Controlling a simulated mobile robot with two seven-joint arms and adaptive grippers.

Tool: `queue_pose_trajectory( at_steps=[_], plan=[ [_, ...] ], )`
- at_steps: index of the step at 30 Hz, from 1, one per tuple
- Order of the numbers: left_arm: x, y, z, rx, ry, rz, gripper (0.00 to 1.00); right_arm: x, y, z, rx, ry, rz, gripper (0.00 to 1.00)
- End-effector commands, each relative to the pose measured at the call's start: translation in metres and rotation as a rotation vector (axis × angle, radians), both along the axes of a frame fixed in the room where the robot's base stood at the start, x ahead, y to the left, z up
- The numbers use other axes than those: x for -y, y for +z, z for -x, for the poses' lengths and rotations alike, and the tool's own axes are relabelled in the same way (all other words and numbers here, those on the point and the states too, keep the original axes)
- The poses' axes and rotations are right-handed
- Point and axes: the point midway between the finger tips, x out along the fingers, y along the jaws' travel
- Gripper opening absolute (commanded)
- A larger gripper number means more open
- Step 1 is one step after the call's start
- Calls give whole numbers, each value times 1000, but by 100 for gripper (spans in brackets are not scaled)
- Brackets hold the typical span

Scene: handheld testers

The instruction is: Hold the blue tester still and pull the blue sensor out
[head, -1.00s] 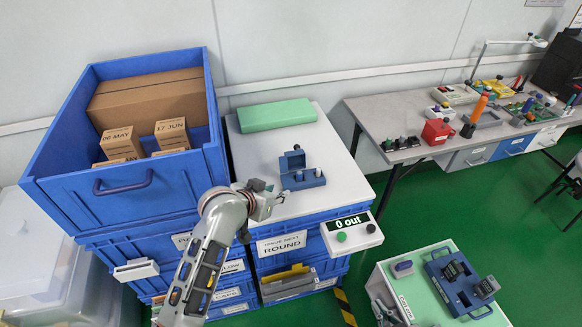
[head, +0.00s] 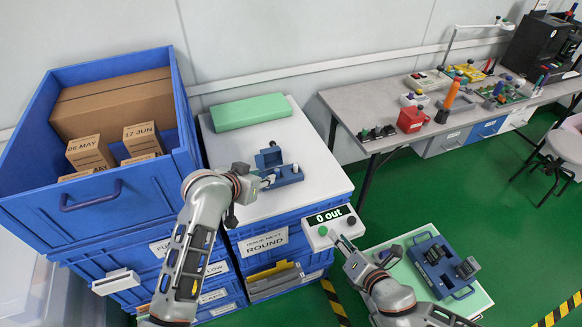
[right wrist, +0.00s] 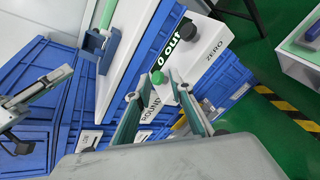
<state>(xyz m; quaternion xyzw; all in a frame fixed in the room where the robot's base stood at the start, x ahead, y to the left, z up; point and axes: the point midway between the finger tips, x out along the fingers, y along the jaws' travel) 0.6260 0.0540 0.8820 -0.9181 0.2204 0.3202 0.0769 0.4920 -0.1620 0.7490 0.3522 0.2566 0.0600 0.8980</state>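A blue device, which I take as the blue tester (head: 288,175), sits on the white top, with a raised dark-blue part at its back and a small pale-topped piece on it. I cannot make out which part is the blue sensor. It seems to show in the right wrist view (right wrist: 97,45) too. My left gripper (head: 268,180) is at the tester's left side; whether it touches or is shut cannot be told. My right gripper (head: 338,240) is in front of the counter box; the right wrist view shows its fingers (right wrist: 155,90) apart with nothing between them.
The white counter box (head: 330,226) reads "0 out" and has a green button (right wrist: 157,77) and a dark one. A green block (head: 248,112) lies behind the tester. A blue crate (head: 110,200) stands left. A blue holder with dark pieces (head: 430,250) lies on a green mat at right.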

Motion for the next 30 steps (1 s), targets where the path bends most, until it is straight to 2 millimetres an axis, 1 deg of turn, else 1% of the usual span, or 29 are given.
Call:
queue_pose_trajectory(
  at_steps=[1, 3, 6, 8, 11, 14, 15, 17, 18, 21, 25, 27, 30],
  plan=[
    [0, 0, 0, 0, 0, 0, 28, 7, 6, -12, 66, 60, 125, 22],
    [0, 0, 0, 0, 0, 0, 28, 12, 13, -24, 150, 131, 285, 22],
    [0, 0, 0, 0, 0, 0, 28, 17, 23, -43, 251, 205, 477, 22],
    [0, 0, 0, 0, 0, 0, 28, 17, 29, -55, 299, 236, 570, 22],
    [0, 0, 0, 0, 0, 0, 28, 8, 42, -80, 362, 265, 688, 22],
    [0, 0, 0, 0, 0, 0, 28, -16, 58, -111, 392, 271, 747, 22],
    [0, 0, 0, 0, 0, 0, 28, -27, 63, -122, 394, 269, 756, 22],
    [0, 0, 0, 0, 0, 0, 28, -43, 71, -136, 391, 266, 754, 22],
    [0, 0, 0, 0, 0, 0, 28, -55, 78, -145, 389, 265, 748, 22],
    [0, 0, 0, 0, 0, 0, 28, -84, 91, -162, 378, 268, 728, 22],
    [0, 0, 0, 0, 0, 0, 28, -112, 105, -177, 366, 276, 702, 22],
    [0, 0, 0, 0, 0, 0, 28, -122, 110, -181, 362, 280, 695, 22],
    [0, 0, 0, 0, 0, 0, 28, -129, 113, -185, 359, 284, 689, 22]
  ],
)
